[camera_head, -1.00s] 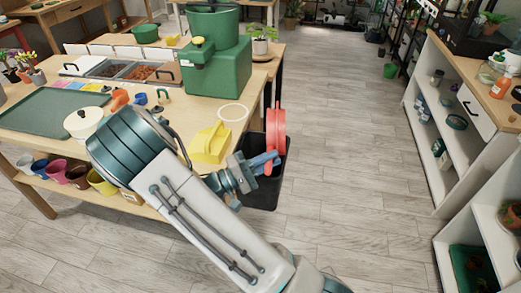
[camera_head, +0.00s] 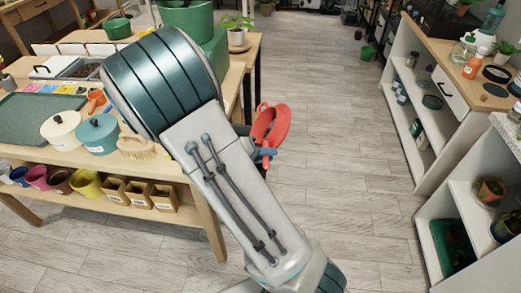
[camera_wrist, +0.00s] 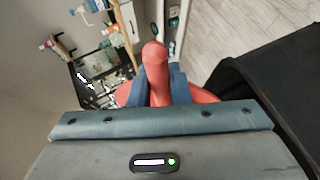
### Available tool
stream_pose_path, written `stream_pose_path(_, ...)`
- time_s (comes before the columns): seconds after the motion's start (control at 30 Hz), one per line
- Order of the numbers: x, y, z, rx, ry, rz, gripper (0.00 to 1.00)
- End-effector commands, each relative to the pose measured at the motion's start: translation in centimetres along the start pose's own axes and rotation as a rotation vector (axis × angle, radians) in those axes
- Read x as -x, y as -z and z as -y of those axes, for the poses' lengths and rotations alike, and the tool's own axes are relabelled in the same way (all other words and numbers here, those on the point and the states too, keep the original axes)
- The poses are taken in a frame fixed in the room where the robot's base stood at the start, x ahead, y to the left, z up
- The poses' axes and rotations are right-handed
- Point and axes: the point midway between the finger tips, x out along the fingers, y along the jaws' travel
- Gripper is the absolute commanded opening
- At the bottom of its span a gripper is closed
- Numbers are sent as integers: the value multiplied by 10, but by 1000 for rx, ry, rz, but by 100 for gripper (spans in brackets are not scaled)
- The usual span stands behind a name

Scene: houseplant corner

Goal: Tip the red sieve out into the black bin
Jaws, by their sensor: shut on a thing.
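The red sieve (camera_head: 270,126) shows in the head view just right of my upper arm, beyond the table's right end, with its round opening tilted partly toward the camera. My gripper (camera_head: 266,156) is mostly hidden by my arm there; only its blue fingers show. In the wrist view my gripper (camera_wrist: 158,80) is shut on the sieve's red handle (camera_wrist: 154,58), with part of the red bowl behind the fingers. A black wall at the right of the wrist view looks like the black bin (camera_wrist: 245,105). The bin is hidden in the head view. The sieve's contents cannot be seen.
The wooden table (camera_head: 205,190) stands to the left, with a cream pot (camera_head: 61,131), a teal pot (camera_head: 97,137) and a brush (camera_head: 136,148) near its edge. White shelves (camera_head: 405,85) line the right side.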

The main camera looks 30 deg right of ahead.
Motion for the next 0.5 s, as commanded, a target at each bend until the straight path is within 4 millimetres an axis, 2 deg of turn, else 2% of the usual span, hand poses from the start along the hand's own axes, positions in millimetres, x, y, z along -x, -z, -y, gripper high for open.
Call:
stream_pose_path(0.07, -3, -1, -7, -42, 84, 2, 0)
stream_pose_path(0.17, -8, -4, 1, -79, 164, 1, 0)
stream_pose_path(0.5, -18, -8, 5, -192, 414, 0, 0)
